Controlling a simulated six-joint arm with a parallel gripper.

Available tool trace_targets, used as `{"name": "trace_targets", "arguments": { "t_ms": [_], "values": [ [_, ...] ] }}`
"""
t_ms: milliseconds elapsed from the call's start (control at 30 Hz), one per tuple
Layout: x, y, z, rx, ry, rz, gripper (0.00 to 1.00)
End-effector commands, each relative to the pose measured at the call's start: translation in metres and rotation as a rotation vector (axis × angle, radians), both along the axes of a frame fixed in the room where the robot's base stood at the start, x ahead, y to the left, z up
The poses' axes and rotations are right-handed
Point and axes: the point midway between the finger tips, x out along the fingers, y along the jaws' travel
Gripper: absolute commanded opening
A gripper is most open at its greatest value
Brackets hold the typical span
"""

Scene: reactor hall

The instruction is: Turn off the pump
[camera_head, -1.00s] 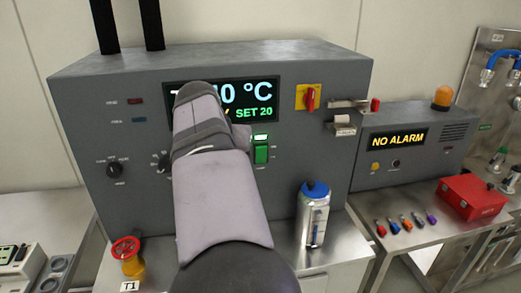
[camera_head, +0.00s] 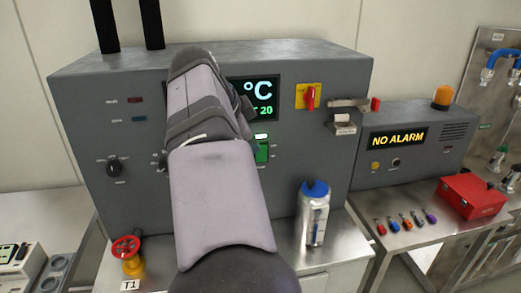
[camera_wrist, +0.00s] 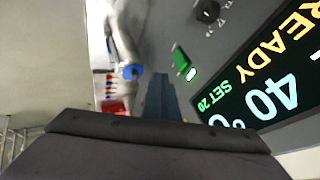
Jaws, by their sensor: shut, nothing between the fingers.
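The gripper's tips are hidden behind my arm in the head view. The display (camera_wrist: 255,85) reads READY, 40 and SET 20. The label under the switch is too small to read.
A red rotary switch (camera_head: 310,98) on a yellow plate is right of the display. A blue-capped bottle (camera_head: 314,215) stands below the panel. A red-wheeled valve (camera_head: 127,250) is at left. An alarm box (camera_head: 400,140) reads NO ALARM; a red case (camera_head: 472,198) sits at right.

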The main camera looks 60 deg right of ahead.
Motion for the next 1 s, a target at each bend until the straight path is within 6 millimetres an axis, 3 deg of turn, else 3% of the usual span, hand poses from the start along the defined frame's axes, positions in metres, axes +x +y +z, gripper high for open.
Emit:
{"name": "trace_targets", "arguments": {
  "t_ms": [467, 1000],
  "values": [
    [0.000, -0.009, -0.010, 0.002, 0.003, 0.000, 0.00],
    [0.008, -0.065, -0.077, 0.004, 0.003, 0.001, 0.00]
  ]
}}
